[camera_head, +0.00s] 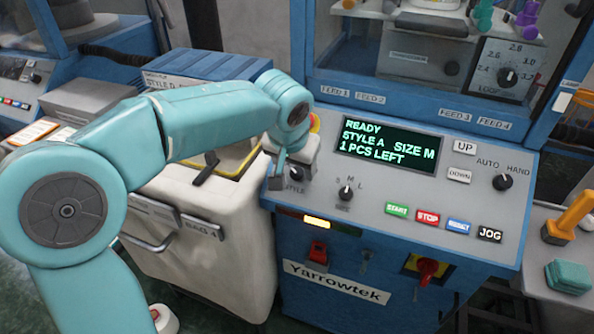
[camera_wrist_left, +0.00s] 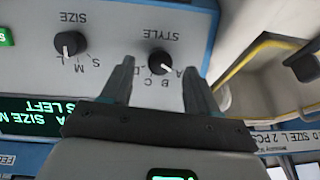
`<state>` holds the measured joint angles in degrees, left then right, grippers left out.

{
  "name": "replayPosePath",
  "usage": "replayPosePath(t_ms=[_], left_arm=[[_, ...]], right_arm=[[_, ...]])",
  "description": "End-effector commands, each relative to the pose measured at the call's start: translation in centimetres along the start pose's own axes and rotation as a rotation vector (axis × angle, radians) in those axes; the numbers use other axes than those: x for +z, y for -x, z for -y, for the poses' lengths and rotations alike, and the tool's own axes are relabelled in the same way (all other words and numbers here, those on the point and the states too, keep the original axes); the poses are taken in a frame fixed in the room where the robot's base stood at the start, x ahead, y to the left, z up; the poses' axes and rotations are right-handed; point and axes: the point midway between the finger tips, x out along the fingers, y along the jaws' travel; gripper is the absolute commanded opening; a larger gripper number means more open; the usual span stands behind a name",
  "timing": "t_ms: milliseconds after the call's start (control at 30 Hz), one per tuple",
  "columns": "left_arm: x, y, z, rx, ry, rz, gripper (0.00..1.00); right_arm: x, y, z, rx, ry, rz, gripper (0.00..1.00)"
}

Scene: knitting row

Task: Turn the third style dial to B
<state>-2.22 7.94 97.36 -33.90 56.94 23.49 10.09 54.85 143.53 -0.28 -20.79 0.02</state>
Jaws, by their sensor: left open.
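The style dial (camera_head: 297,172) is a small black knob at the left end of the blue machine's grey panel. In the left wrist view, which is upside down, the style dial (camera_wrist_left: 161,62) has letters A to D around it, and its white mark points towards A. My left gripper (camera_head: 284,176) is at this dial and partly hides it. In the left wrist view my left gripper (camera_wrist_left: 159,66) is open, with one finger on each side of the dial and visible gaps. The display (camera_head: 388,143) reads READY, STYLE A, SIZE M, 1 PCS LEFT. My right gripper is not in view.
The size dial (camera_head: 346,192) is close to the right of the style dial. START (camera_head: 397,210) and STOP (camera_head: 428,217) buttons are farther right. A white bin (camera_head: 210,250) with a yellow-rimmed opening stands left of the machine, under my left arm.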

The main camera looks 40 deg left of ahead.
Motion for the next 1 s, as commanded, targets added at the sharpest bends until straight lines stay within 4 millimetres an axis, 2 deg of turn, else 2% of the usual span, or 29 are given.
replayPosePath(t_ms=[100,200,500,533,700,1000], left_arm=[[-0.1,-1.8,0.0,-0.001,0.001,0.003,0.60],[-0.1,-2.5,-0.1,0.000,0.001,0.000,0.60],[-0.3,-2.8,-0.1,0.000,0.001,0.000,0.60],[-0.3,-2.8,-0.1,0.000,0.001,0.000,0.57],[-0.2,-2.8,-0.1,0.000,0.001,0.000,0.04],[-0.3,-2.8,-0.1,-0.007,-0.023,-0.001,0.04]], right_arm=[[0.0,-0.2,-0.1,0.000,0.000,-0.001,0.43],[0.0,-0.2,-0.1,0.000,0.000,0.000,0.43],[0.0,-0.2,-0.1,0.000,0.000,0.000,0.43],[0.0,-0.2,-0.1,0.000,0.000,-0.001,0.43],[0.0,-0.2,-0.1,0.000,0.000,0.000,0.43],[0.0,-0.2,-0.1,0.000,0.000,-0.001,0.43]])
